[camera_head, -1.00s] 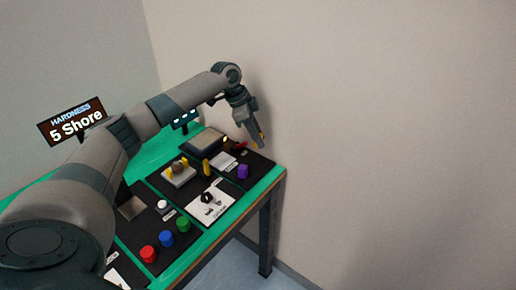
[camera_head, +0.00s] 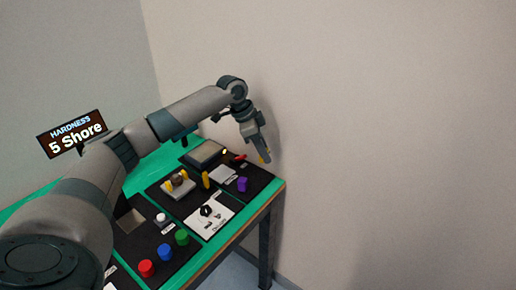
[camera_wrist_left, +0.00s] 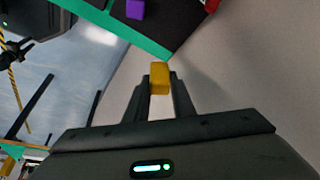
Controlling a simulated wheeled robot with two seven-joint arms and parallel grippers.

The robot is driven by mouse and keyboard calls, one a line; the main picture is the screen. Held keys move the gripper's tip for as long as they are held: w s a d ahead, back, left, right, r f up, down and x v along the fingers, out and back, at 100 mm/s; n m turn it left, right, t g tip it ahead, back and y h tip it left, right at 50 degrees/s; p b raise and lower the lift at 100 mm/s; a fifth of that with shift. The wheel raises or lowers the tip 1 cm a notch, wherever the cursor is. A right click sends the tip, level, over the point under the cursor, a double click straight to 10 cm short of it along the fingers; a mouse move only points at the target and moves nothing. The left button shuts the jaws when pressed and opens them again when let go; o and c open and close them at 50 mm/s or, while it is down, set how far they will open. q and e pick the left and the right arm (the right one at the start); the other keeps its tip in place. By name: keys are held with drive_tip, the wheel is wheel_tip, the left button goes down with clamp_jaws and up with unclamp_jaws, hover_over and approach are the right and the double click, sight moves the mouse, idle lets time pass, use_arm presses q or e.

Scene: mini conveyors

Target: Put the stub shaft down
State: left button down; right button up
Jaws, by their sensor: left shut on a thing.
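My left gripper (camera_head: 264,158) is at the far right corner of the table, pointing down. It is shut on a yellow piece, which I take to be the stub shaft (camera_wrist_left: 159,78); it shows between the fingertips in the left wrist view, and only a bit of yellow shows in the head view. In the left wrist view the piece appears just outside the green table edge (camera_wrist_left: 140,42), with floor and wall behind it. I cannot tell its height above the table. My right gripper is not in view.
The green table (camera_head: 217,244) bears dark mats. A purple cylinder (camera_head: 242,184) stands near the gripper, with a yellow post (camera_head: 205,180) and a grey box (camera_head: 205,153) left of it. Red (camera_head: 147,268), blue and green buttons are in front. A wall lies close behind.

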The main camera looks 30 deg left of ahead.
use_arm(q)
drive_tip(key=s+d+r+n+t+y, duration=0.1)
drive_tip(key=s+d+r+n, duration=0.2)
drive_tip(key=d, duration=0.6)
drive_tip(key=s+d+r+n+y, duration=0.2)
drive_tip(key=s+d+r+n, duration=0.1)
drive_tip(key=s+d+n, duration=0.4)
drive_tip(key=shift+s+d+t+y, duration=0.3)
drive_tip(key=shift+s+d+t, duration=0.1)
drive_tip(key=shift+s+d, duration=1.05)
drive_tip(key=shift+a+r, duration=0.1)
